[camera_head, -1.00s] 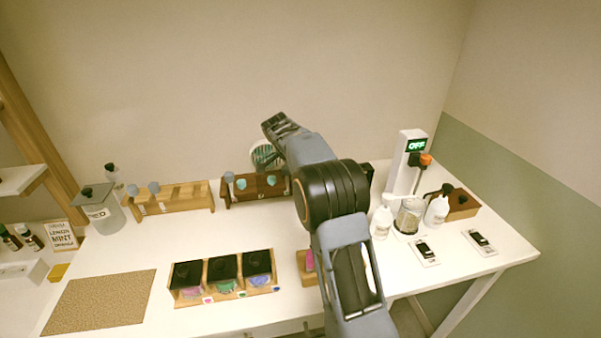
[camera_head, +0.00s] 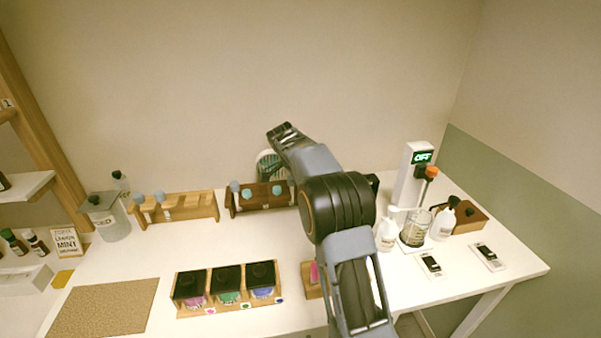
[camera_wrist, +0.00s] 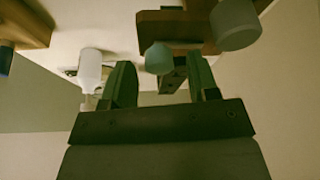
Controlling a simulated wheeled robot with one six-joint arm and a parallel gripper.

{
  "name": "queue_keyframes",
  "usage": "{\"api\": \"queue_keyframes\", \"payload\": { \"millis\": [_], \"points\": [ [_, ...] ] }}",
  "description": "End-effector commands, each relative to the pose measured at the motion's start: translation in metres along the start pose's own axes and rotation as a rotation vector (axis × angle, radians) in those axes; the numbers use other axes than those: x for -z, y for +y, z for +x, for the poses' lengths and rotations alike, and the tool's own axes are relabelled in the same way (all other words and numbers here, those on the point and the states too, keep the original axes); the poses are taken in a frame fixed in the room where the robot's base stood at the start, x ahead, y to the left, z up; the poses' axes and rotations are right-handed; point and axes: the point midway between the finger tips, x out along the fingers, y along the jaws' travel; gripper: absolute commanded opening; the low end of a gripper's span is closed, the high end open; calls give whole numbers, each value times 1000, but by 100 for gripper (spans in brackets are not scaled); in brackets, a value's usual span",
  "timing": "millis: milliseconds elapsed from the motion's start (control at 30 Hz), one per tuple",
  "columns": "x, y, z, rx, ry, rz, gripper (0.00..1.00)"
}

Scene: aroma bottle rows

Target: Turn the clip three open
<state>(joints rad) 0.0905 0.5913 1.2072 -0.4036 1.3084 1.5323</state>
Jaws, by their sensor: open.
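A dark brown rack (camera_head: 262,206) stands at the back of the white table. It carries a blue-grey knob (camera_head: 234,187) at its left end and two teal pieces, one left of the middle (camera_head: 247,194) and one farther right (camera_head: 277,190). I cannot tell which is clip three, as no number is legible. My gripper (camera_head: 284,133) is raised above and behind the rack. In the wrist view my gripper (camera_wrist: 163,84) is open and empty, with a teal piece (camera_wrist: 159,58) showing between its fingers, apart from them. A larger blue-grey knob (camera_wrist: 235,25) is at the upper right.
A light wood rack (camera_head: 190,206) stands to the left. Three black-lidded jars sit in a wooden holder (camera_head: 230,308) in front. A white device reading OFF (camera_head: 412,170), a glass beaker (camera_head: 415,228) and white bottles (camera_head: 388,236) stand at the right.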

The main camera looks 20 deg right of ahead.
Motion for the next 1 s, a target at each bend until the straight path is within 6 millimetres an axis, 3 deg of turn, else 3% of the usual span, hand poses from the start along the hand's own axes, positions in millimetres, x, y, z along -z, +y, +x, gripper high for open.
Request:
{"api": "queue_keyframes", "payload": {
  "millis": [600,800,1000],
  "points": [
    [0,0,-112,4,0,0,54],
    [0,0,-129,1,0,0,54],
    [0,0,-134,1,0,0,54]
  ]
}}
